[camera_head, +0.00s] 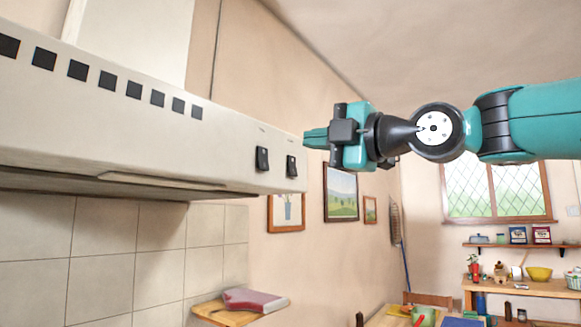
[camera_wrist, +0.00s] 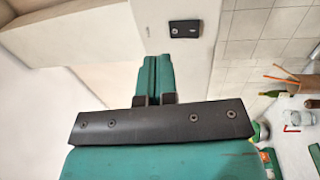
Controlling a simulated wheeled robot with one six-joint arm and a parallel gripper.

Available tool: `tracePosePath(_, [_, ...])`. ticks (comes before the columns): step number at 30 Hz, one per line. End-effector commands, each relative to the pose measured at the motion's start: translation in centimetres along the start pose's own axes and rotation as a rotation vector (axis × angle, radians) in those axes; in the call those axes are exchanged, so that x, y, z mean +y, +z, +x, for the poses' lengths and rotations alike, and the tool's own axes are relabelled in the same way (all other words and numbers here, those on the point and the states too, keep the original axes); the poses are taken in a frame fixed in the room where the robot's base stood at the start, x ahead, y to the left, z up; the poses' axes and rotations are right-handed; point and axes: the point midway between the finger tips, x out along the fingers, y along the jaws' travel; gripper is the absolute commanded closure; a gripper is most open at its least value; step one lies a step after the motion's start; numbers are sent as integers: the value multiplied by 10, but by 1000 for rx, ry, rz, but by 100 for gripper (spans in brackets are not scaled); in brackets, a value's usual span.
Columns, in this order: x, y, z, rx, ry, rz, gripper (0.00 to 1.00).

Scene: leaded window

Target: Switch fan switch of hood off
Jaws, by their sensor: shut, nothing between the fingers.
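The pale range hood (camera_head: 130,120) fills the left of the head view. Two dark rocker switches are on its front face near the right end, a left one (camera_head: 262,159) and a right one (camera_head: 291,166). Their small labels are too faint to read, so I cannot tell which is the fan switch. My gripper (camera_head: 306,138) is shut and empty, level with the hood's right end, a little above and right of the right switch. In the wrist view, its closed teal fingers (camera_wrist: 152,72) point toward the hood; one dark switch (camera_wrist: 185,29) shows right of their tips.
Below the hood are wall tiles (camera_head: 105,245) and a corner shelf with a red book (camera_head: 254,300). Framed pictures (camera_head: 341,193) hang on the wall behind my gripper. A table and shelves with kitchen items stand at the lower right.

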Motion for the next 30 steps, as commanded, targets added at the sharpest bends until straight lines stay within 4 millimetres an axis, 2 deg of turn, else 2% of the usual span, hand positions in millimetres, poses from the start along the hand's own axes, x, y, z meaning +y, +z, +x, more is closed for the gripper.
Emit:
tracePosePath(1, [-3,0,-12,-1,2,-3,100])
tracePosePath(6, [6,-3,-40,6,0,-2,100])
tracePosePath(12, [14,-3,-59,7,-1,1,100])
tracePosePath(30, [16,-2,-62,6,-2,2,100])
